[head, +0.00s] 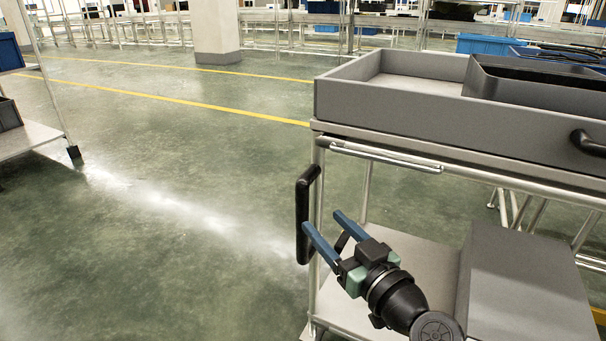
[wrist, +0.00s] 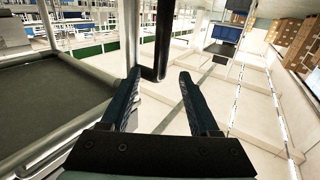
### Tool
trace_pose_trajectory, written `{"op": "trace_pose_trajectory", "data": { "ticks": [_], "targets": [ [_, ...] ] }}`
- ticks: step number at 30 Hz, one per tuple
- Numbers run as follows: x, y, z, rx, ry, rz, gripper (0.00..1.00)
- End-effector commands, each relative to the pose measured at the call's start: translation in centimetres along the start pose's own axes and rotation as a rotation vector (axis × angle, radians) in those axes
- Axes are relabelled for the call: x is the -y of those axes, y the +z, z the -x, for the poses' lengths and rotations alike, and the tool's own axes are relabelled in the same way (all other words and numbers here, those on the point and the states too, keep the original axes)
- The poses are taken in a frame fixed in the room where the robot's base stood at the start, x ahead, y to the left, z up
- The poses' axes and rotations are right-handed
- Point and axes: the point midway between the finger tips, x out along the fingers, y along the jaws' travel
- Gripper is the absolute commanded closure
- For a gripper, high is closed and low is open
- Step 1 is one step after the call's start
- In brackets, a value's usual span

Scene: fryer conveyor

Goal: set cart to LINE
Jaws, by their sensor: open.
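The cart (head: 400,112) stands at the right of the head view, with a grey tray top, metal posts and a lower shelf. A black upright handle (head: 303,215) is fixed to its left corner post. My gripper (head: 323,222) is open, its two blue fingers pointing at the handle from the right. In the wrist view the handle (wrist: 163,42) stands just ahead, with its bent lower end between the open fingertips (wrist: 160,74). The fingers are not closed on it; whether one touches it I cannot tell. No label reading LINE is legible.
A grey box (head: 525,285) sits by the cart's lower shelf. Another black handle (head: 588,143) is on the cart's side. A rack (head: 30,135) stands at far left, a pillar (head: 215,30) at the back. Green floor with yellow lines (head: 180,95) is clear left of the cart.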

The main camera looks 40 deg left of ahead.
Motion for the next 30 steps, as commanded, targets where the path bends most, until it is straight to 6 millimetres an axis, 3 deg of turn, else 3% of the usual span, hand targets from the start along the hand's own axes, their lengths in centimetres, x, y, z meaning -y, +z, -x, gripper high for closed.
{"op": "trace_pose_trajectory", "data": {
  "ticks": [16, 22, 30],
  "targets": [
    [0.0, 0.3, -10.3, 0.0, 0.002, 0.001, 0.38],
    [-0.1, 0.1, -11.9, 0.0, 0.004, 0.001, 0.38],
    [-0.1, 0.0, -12.2, 0.001, 0.004, 0.001, 0.38]
  ]
}}
